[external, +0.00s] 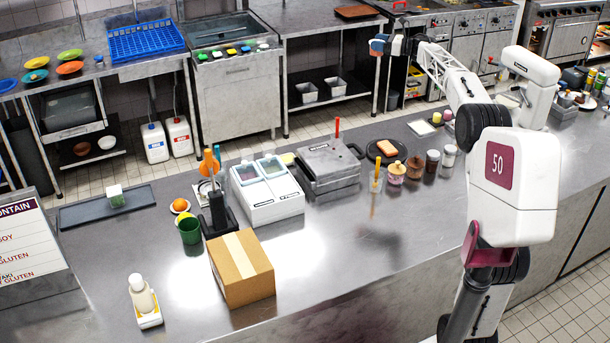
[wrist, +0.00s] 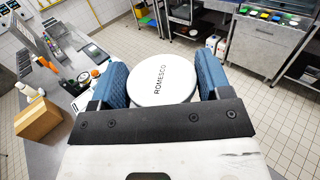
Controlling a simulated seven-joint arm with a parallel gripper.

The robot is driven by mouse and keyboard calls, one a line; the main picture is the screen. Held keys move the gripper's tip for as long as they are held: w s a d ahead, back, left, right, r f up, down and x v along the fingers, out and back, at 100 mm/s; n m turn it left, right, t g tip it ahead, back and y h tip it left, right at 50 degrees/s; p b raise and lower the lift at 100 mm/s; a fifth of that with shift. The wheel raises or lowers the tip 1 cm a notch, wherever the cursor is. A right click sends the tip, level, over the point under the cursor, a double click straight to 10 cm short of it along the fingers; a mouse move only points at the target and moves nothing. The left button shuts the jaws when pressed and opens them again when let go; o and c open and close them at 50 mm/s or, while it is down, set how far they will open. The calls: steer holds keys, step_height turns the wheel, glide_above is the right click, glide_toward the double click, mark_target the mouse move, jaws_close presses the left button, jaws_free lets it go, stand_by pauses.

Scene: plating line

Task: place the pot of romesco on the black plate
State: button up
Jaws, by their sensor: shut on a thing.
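The pot of romesco (wrist: 163,84) shows in the wrist view as a round white lid marked ROMESCO. My gripper (wrist: 162,76) is shut on it, with a blue finger on each side. In the external view my gripper (external: 389,46) is raised high at the upper right, and the pot is too small there to make out clearly. A round black plate (external: 370,155) lies on the steel counter, with an orange-pink block on it. My gripper is well above the counter, apart from the plate. I cannot make out the plate in the wrist view.
A cardboard box (external: 241,267) sits nearer the front. The counter's front middle is clear.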

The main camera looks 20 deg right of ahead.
steer(key=d+n+g+y, duration=0.1)
steer(key=d+g, duration=0.1)
steer(key=d, duration=0.3)
steer(key=n+y, duration=0.1)
glide_above(385, 143)
step_height(385, 143, down, 34)
steer(key=shift+g, duration=0.3)
steer(key=shift+d, duration=0.1)
steer(key=shift+f, duration=3.05)
steer(key=shift+f, duration=0.1)
steer(key=shift+f, duration=1.75)
steer(key=shift+f, duration=0.15)
